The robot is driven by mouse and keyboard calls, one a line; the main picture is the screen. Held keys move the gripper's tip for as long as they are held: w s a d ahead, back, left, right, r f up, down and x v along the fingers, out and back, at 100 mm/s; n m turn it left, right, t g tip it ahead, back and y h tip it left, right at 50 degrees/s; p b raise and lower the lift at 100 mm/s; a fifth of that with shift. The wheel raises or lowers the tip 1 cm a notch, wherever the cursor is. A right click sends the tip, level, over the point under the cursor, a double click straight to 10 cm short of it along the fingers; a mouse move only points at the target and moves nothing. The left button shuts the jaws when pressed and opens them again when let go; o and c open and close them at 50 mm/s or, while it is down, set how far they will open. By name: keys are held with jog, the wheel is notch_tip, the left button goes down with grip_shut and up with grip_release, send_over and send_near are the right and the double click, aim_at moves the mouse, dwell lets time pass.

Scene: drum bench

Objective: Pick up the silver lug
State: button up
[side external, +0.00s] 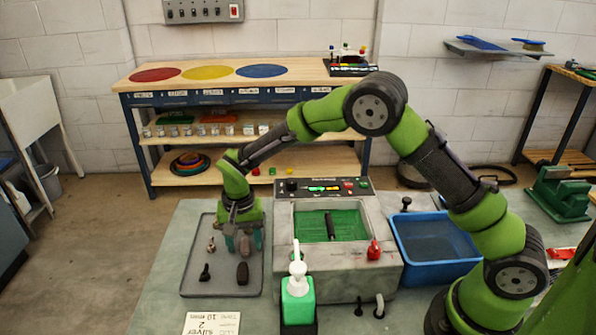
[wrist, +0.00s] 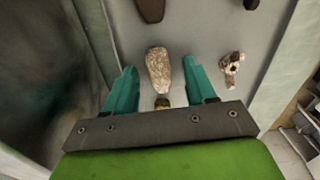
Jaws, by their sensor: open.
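A grey tray (side external: 190,285) holds several small pieces. My gripper (side external: 243,238) is low over its back right part, pointing down. In the wrist view my open gripper (wrist: 160,68) has teal fingers on either side of a speckled brownish-silver oblong piece (wrist: 158,72); whether they touch it is unclear. A small brass-coloured bit (wrist: 162,102) shows nearer the palm. A lumpy speckled piece with a dark hole (wrist: 232,68) lies right of the fingers; it is the small piece (side external: 211,244) on the tray's left. Which piece is the silver lug is not certain.
A dark oblong piece (side external: 243,273) and a black piece (side external: 205,272) lie at the tray's front. A grey tumbler unit (side external: 345,275) with green inside stands right of the tray, then a blue bin (side external: 435,247). A soap bottle (side external: 298,295) and card (side external: 212,323) are in front.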

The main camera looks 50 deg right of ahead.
grip_shut()
jog(key=shift+r, duration=0.1)
